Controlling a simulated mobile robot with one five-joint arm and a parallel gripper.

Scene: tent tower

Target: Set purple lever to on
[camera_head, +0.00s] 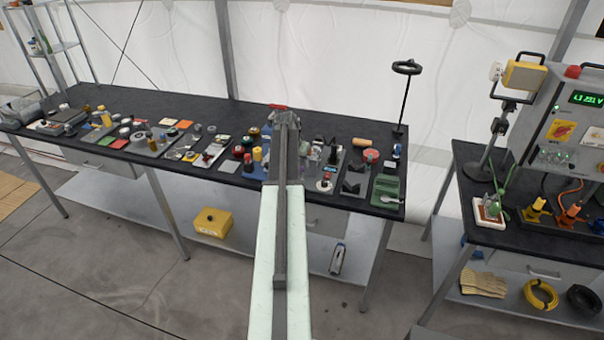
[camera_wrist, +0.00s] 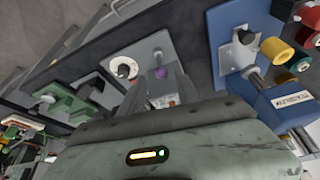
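The purple lever shows as a small purple knob (camera_wrist: 159,73) on a grey panel in the wrist view. Its shaft and setting are too small to read. My gripper (camera_wrist: 160,84) is open, with a grey finger on each side of the knob in the picture. The knob appears beyond the fingertips, and I see no contact. In the head view my arm reaches over the dark workbench, and I cannot make out the purple lever there.
A white round dial (camera_wrist: 124,68) sits left of the knob. Green parts (camera_wrist: 62,103) lie at the left. The workbench (camera_head: 225,105) is crowded with fixtures.

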